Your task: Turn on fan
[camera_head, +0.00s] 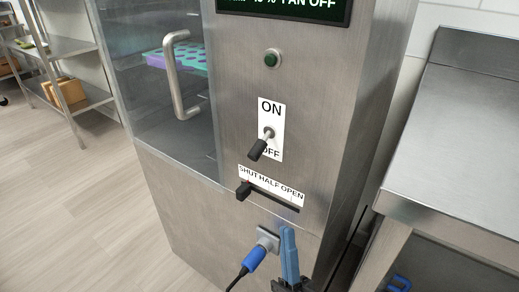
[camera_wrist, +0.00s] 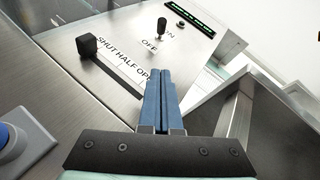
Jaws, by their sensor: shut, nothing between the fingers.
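The fan's toggle switch (camera_head: 262,144) sits on a white ON/OFF plate (camera_head: 277,116) on the steel machine, and its black lever points down toward OFF. It also shows in the wrist view (camera_wrist: 161,28). The display (camera_head: 300,5) at the top is cut off, but "FAN OFF" is readable. My gripper (camera_head: 288,232) has blue fingers, shut and empty, in front of the panel below the switch, right of the blue plug. In the wrist view the closed fingers (camera_wrist: 158,70) point up toward the panel, apart from the switch.
Below the switch is a black slider knob (camera_head: 243,190) at the SHUT end of its labelled slot. A blue plug (camera_head: 254,258) with a cable sits lower. A door handle (camera_head: 178,75) is left; a steel table (camera_head: 460,150) stands right.

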